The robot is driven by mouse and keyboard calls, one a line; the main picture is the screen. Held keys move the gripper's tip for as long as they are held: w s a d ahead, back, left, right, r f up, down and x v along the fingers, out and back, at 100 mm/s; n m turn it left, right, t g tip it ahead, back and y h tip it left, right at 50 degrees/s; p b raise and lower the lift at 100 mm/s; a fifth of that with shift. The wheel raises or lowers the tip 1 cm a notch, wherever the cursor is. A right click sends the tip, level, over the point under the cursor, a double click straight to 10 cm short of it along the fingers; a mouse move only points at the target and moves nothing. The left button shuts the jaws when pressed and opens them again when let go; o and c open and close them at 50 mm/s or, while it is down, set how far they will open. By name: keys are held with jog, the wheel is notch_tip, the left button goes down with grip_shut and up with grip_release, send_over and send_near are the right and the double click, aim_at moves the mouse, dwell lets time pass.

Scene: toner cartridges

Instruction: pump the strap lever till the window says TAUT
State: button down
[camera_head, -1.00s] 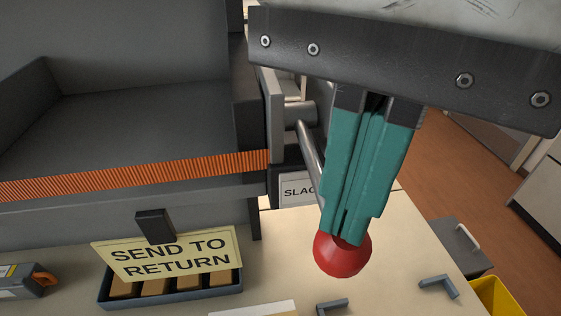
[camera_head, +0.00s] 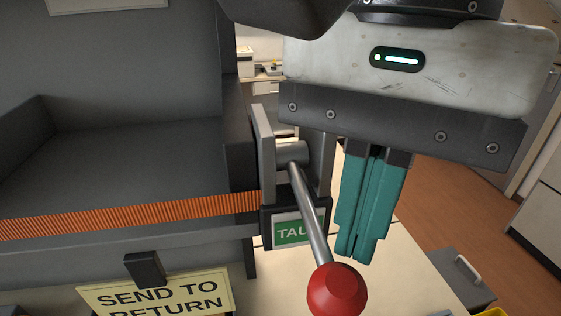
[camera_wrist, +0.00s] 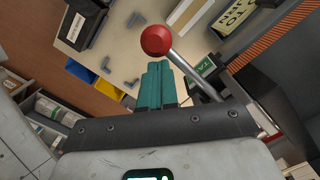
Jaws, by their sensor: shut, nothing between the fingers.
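The strap lever is a grey rod (camera_head: 308,212) with a red ball knob (camera_head: 336,290), angled down from its pivot beside the grey tray. An orange strap (camera_head: 130,214) runs straight across the tray's front. My gripper (camera_head: 355,258) has teal fingers, shut and empty, just right of the rod and above the knob, apart from the knob. In the wrist view the knob (camera_wrist: 157,40) is beyond the fingertips, and the green window (camera_wrist: 203,66) shows beside the rod.
A yellow "SEND TO RETURN" sign (camera_head: 160,297) hangs from a dark clip (camera_head: 144,269) below the tray. The beige table (camera_head: 400,285) has free room right of the lever.

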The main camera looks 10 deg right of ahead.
jog(key=shift+r, duration=0.1)
notch_tip(320, 180, up, 10)
jog(key=shift+w+d+r, duration=0.25)
jog(key=shift+w+d, duration=0.05)
jog(key=shift+w, duration=0.15)
dwell(2.0)
